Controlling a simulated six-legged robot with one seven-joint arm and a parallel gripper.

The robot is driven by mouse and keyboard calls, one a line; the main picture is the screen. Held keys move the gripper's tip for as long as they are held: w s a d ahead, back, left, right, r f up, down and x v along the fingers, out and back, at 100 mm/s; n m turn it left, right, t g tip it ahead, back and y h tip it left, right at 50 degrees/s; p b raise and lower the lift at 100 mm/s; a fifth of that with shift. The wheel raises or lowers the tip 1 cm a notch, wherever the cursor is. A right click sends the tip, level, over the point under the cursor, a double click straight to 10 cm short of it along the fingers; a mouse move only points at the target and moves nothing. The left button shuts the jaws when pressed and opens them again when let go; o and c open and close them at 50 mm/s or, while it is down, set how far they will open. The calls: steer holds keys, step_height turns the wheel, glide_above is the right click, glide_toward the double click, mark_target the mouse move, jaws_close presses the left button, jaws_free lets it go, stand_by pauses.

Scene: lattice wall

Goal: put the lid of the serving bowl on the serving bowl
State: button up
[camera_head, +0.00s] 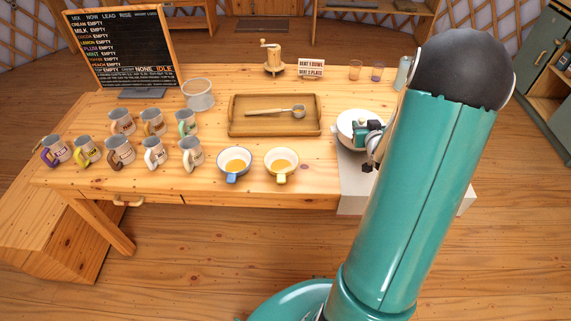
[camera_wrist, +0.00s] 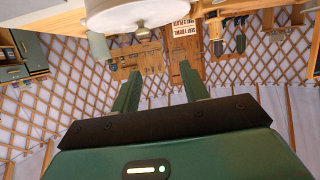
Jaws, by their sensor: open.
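A white round piece of serving ware (camera_head: 346,121) is at the right end of the table in the head view, partly hidden by my gripper (camera_head: 366,131). In the wrist view, which looks upside down, the white serving ware (camera_wrist: 125,16) with a small metallic knob (camera_wrist: 142,31) is cut off by the top edge. The knob suggests the lid, but I cannot tell whether a bowl is beneath it. My gripper (camera_wrist: 160,75) has its two fingers apart with nothing between them. It is close to the white serving ware, and contact is not visible.
A wooden tray (camera_head: 234,128) with a ladle (camera_head: 285,112) lies to the left. Two cups with yellow contents (camera_head: 235,162) (camera_head: 282,162) stand near the front edge, with several mugs further left. A grinder (camera_head: 272,62), sign (camera_head: 311,68) and small glasses (camera_head: 355,70) stand behind.

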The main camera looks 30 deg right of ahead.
steer(key=a+r+n+g+y, duration=0.1)
steer(key=a+r+g, duration=0.1)
steer(key=a+r, duration=0.65)
steer(key=a+r+n+g+y, duration=0.1)
steer(key=a+r, duration=0.4)
steer(key=a, duration=0.7)
steer(key=s+a+r+n+g+y, duration=0.1)
steer(key=s+a+r+g+y, duration=0.1)
steer(key=s+a, duration=0.6)
steer(key=s+a+r+n+g+y, duration=0.1)
steer(key=s+a+r+y, duration=0.1)
steer(key=s+a, duration=0.7)
steer(key=shift+a+r+n+g, duration=0.4)
steer(key=shift+a+r, duration=0.15)
steer(key=shift+a, duration=0.5)
